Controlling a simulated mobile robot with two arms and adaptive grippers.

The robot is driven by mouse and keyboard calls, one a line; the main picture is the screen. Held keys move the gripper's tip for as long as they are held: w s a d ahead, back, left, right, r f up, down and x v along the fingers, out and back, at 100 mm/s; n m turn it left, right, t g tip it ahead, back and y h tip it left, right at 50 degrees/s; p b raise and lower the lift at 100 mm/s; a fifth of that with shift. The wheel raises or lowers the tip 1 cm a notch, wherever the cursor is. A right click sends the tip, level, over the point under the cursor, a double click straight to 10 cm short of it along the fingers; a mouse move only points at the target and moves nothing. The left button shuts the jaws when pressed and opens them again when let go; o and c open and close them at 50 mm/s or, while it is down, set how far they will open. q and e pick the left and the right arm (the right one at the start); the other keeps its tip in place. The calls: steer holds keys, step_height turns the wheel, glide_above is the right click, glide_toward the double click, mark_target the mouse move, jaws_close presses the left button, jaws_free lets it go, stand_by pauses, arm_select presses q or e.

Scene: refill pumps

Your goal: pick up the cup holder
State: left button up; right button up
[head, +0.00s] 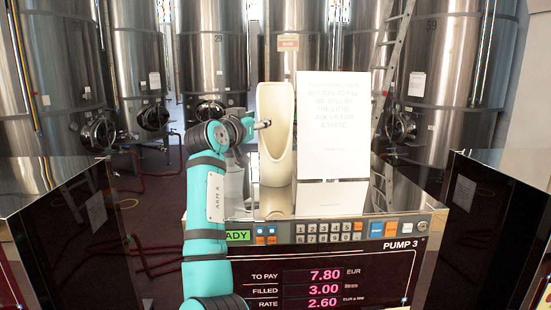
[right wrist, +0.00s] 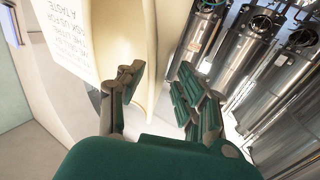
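The cup holder appears to be the tall cream upright piece (head: 275,140) with a hollow front, standing on top of the pump cabinet (head: 240,207). My right gripper (head: 262,124) is at its left side in the head view, level with its middle. In the right wrist view the two fingers (right wrist: 160,82) are spread apart. The cream wall of the holder (right wrist: 170,30) rises just beyond and partly between them. I cannot tell whether a finger touches it. My left gripper is out of view.
A white printed sign (head: 332,125) stands close to the holder's right; it also shows in the wrist view (right wrist: 65,40). A grey-white bottle-like object (head: 234,185) is partly behind my arm. Dark cabinets (head: 75,220) flank the pump. Steel tanks (head: 210,50) and a ladder (head: 392,60) stand behind.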

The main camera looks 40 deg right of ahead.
mark_target(276, 100)
steer(key=shift+w+d+r+p, duration=0.2)
steer(key=shift+w+d+p, duration=0.05)
steer(key=shift+d+p, duration=0.2)
steer(key=shift+w+d+r+p, duration=0.15)
steer(key=shift+w+d+p, duration=0.05)
steer(key=shift+d+p, duration=0.2)
steer(key=shift+w+d+f, duration=0.2)
steer(key=shift+d+f, duration=0.1)
steer(key=shift+d, duration=0.35)
steer(key=shift+a, duration=0.2)
steer(key=c, duration=0.4)
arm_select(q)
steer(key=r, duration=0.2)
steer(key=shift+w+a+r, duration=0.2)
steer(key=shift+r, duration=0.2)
arm_select(e)
jaws_close()
steer(key=shift+r, duration=0.1)
